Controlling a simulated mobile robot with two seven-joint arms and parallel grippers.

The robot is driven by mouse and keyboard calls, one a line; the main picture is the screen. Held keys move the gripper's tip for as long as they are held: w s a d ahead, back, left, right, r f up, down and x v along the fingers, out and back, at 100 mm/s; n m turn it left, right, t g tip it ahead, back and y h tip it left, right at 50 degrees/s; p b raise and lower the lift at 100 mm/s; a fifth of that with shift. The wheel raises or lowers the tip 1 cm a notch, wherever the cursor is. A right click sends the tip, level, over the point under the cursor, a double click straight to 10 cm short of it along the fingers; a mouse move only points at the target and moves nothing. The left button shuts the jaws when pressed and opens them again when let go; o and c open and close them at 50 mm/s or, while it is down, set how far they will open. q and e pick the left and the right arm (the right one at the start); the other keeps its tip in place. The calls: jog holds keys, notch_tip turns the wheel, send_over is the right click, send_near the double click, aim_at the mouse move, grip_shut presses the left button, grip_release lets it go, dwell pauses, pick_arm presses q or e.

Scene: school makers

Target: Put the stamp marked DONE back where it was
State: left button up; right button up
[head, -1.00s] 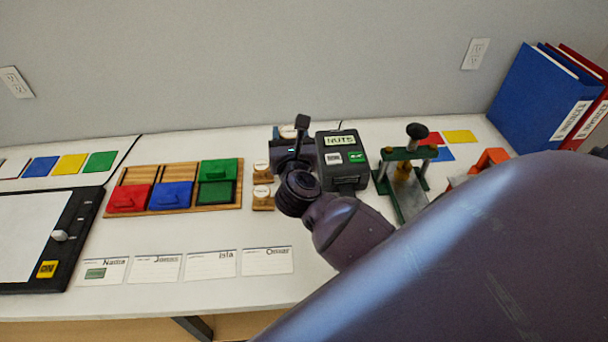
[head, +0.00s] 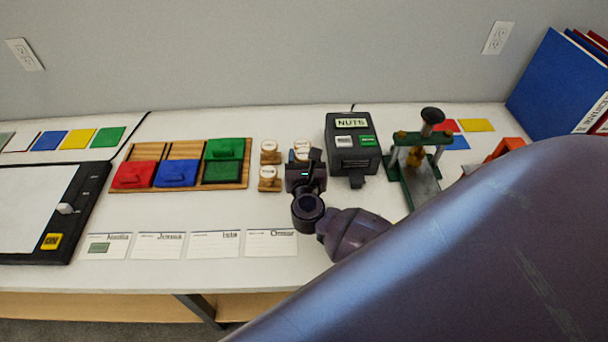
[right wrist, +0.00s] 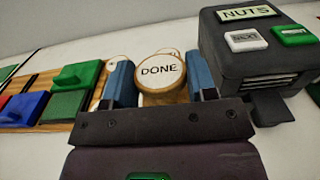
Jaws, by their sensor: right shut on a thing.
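The stamp marked DONE has a round, pale, wood-rimmed top (right wrist: 160,72). In the right wrist view it sits between the two blue fingers of my right gripper (right wrist: 160,88), which is shut on it. In the head view the gripper (head: 303,160) is just right of two other round-topped stamps, a back one (head: 269,150) and a front one (head: 269,180). The DONE stamp's top (head: 302,147) shows at the fingers. Its lower part is hidden, and I cannot tell whether it touches the table. My left gripper is not in view.
A dark NUTS machine (head: 352,150) stands close right of the gripper, with a green press (head: 415,180) beyond it. A wooden ink-pad tray (head: 180,150) lies left of the stamps. Name cards (head: 215,244) lie in front; the leftmost bears a green mark.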

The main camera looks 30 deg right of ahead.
jog(key=shift+f+b, duration=0.4)
jog(key=shift+f, duration=2.75)
jog(key=shift+f, duration=0.15)
jog(key=o, duration=0.9)
jog(key=shift+o, duration=0.2)
